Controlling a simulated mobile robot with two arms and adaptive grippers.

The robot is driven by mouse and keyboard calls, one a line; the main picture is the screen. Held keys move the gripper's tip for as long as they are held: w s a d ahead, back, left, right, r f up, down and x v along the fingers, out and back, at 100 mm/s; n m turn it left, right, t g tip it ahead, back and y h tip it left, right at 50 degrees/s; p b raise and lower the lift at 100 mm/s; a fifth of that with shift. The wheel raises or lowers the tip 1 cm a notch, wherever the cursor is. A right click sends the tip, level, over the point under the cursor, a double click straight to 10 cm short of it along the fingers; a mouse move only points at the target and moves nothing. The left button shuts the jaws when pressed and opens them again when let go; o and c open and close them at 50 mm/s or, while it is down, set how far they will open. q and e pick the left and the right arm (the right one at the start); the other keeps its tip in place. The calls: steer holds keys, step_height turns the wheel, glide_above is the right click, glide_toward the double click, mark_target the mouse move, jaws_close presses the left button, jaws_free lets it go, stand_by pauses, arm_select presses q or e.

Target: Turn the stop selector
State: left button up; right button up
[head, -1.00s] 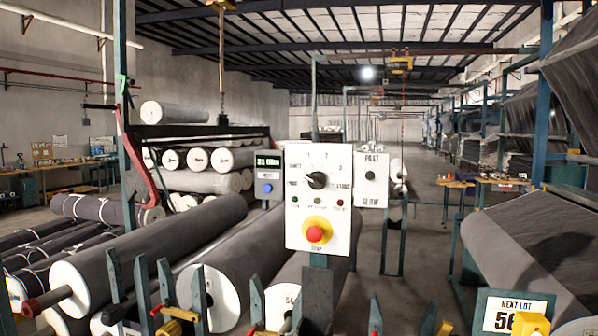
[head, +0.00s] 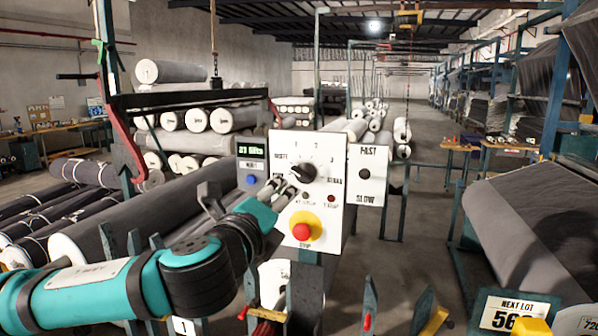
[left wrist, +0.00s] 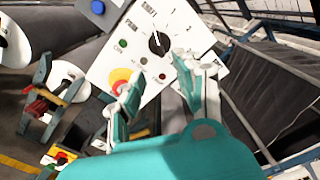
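The selector is a black round knob (head: 309,173) on the upper part of a white control panel (head: 330,215), with marks around it. It also shows in the left wrist view (left wrist: 158,43), with a light pointer line on it. My left gripper (head: 286,190) is at the panel's left side in the head view, just below and left of the knob. In the left wrist view its two fingers (left wrist: 158,74) are spread apart with nothing between them, and the knob shows beyond their tips. The gripper appears apart from the knob. My right gripper is in no view.
A red button on a yellow base (head: 302,231) sits low on the panel, close to my left fingers. Grey rolls (head: 120,220) lie below left.

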mark_target(302, 178)
arm_select(q)
steer(key=p+x, duration=0.4)
steer(key=x, duration=0.7)
steer(key=shift+w+d, duration=0.1)
steer(key=shift+w, duration=0.15)
steer(key=shift+w+d+f, duration=0.1)
steer(key=shift+w+d, duration=0.05)
steer(key=shift+w, duration=0.25)
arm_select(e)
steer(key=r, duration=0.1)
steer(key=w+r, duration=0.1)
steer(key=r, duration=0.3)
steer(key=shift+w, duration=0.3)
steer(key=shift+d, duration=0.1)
arm_select(q)
jaws_close()
